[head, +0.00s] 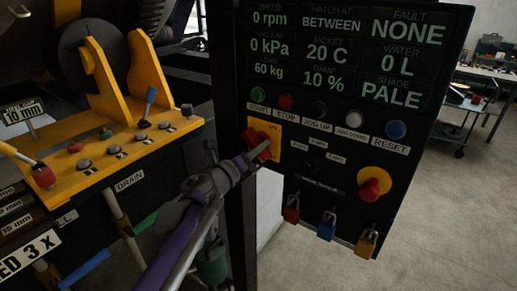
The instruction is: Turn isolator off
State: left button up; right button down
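The isolator, a red rotary handle (257,143) on a yellow plate (276,150), is at the left side of the black control panel (420,125). My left gripper (252,160) reaches up from the lower left, with its fingertips at the red handle's lower side. The fingers overlap the handle in this view, so I cannot tell whether they are closed on it. The handle appears slanted, and its position marks are too small to read. My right gripper is not in view.
The panel carries a display (350,55), a row of buttons, a red emergency knob (372,188) on a yellow disc, and red, blue and yellow padlocks below. A yellow control console (105,150) with levers stands at left. Open floor (440,220) lies at right, with a cart (465,115) behind.

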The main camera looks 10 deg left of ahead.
pick_arm(q)
jog(key=o, duration=0.3)
jog(key=shift+o, duration=0.2)
jog(key=b+v, duration=0.1)
jog(key=v, duration=1)
jog(key=s+a+f+n+g+y, duration=0.25)
jog(key=s+f+n+y, duration=0.3)
jog(key=n, duration=0.55)
jog(key=s+a+f+n+g+y, duration=0.25)
jog(key=s+f+n+y, duration=0.35)
jog(key=n, duration=0.6)
jog(key=s+d+f+n+g+h, duration=0.2)
jog(key=s+d+f+n+g, duration=0.1)
jog(key=s+f, duration=0.3)
jog(key=s+d+f+n+g+h, duration=0.3)
jog(key=s+f, duration=0.4)
jog(key=f, duration=0.3)
jog(key=shift+d+f+n, duration=0.35)
jog(key=shift+d+n, duration=0.45)
jog(key=shift+n, duration=0.3)
